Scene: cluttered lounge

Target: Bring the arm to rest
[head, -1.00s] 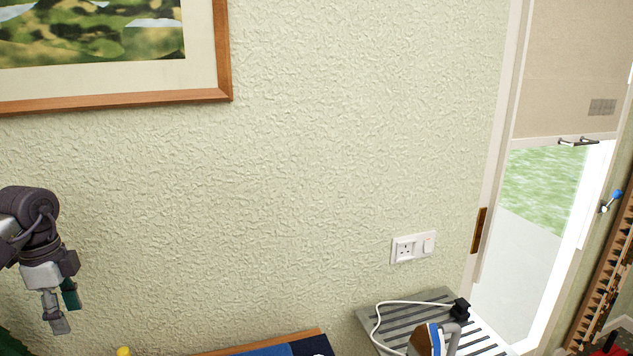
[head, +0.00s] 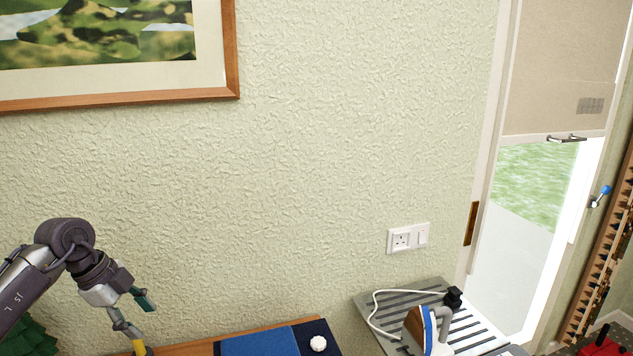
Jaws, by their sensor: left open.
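My left arm comes in from the left edge. Its gripper (head: 146,324) is at the lower left, pointing down and to the right. The two fingers, one with a dark green pad, are spread apart and nothing shows between them. The lower fingertip overlaps a small yellow object (head: 138,346) at the bottom edge; I cannot tell whether they touch. My right gripper is not in view.
Below is a wooden surface (head: 190,346) with a blue item (head: 258,342) and a small white ball-like object (head: 318,343). An iron (head: 427,330) stands on a slatted grey board (head: 375,305) at right. A framed picture (head: 236,50) hangs on the wall. A green plant (head: 28,338) is at lower left.

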